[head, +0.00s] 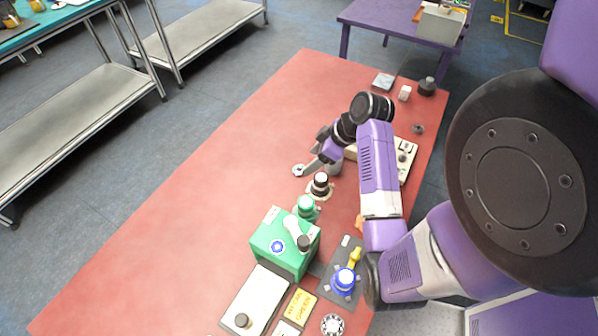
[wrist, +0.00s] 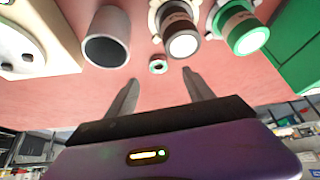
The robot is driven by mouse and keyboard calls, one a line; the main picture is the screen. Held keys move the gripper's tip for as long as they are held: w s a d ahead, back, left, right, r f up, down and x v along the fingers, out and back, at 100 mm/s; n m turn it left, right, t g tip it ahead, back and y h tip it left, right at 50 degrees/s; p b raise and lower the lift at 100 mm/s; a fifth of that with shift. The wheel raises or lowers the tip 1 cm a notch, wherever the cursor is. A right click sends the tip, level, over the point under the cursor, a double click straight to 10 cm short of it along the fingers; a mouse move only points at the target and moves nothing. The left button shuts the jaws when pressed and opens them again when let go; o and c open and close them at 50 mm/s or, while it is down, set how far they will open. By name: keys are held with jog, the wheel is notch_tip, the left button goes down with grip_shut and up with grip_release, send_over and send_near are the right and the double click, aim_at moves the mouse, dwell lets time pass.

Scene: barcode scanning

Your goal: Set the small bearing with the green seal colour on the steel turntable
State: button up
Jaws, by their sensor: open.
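A small ring-shaped bearing (wrist: 158,66) with a greenish-teal seal lies on the red table, just beyond and between my fingertips in the wrist view. In the head view the bearing (head: 298,170) is a small pale ring by the left side of my gripper (head: 306,167). My gripper (wrist: 160,77) is open, with nothing between its fingers. I cannot tell for sure which thing is the steel turntable; a grey square plate (head: 383,80) sits at the table's far end.
A grey cup (wrist: 107,38), a dark-banded cylinder (wrist: 181,36) and a green cylinder (wrist: 240,30) stand close beyond the bearing. A green box (head: 285,242), a blue-topped device (head: 343,282) and a large bearing (head: 332,325) are nearer. The table's left side is clear.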

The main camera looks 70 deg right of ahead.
aim_at(299, 170)
jog(key=p+x, duration=0.1)
jog(key=x, duration=0.5)
jog(key=shift+w+d+f, duration=0.15)
jog(key=shift+w+f, duration=0.05)
jog(key=shift+f, duration=0.05)
jog(key=shift+c, duration=0.4)
grip_shut()
